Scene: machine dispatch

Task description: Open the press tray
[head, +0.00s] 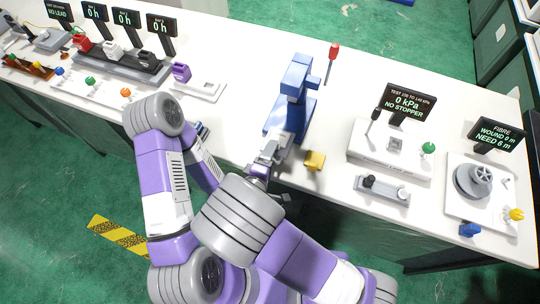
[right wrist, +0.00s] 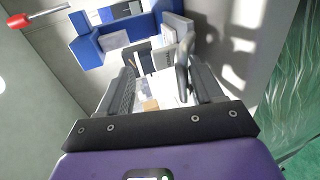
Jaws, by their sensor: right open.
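The blue press (head: 297,82) stands upright on the white bench, and its blue frame (right wrist: 88,52) shows at the top of the right wrist view. Grey and white parts sit at its front; I cannot clearly tell the tray's edges or how far it is out. My right gripper (head: 268,157) is at the front of the press, and its open fingers (right wrist: 163,80) reach toward these parts. A dark grey bar (right wrist: 182,74) shows close to the right-hand finger; contact cannot be told. My left gripper is hidden behind my arms.
A yellow block (head: 315,160) lies right of my right gripper. The stopper test station (head: 390,150) and winding station (head: 478,185) stand at right. A purple item (head: 181,72) on a white plate is at left.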

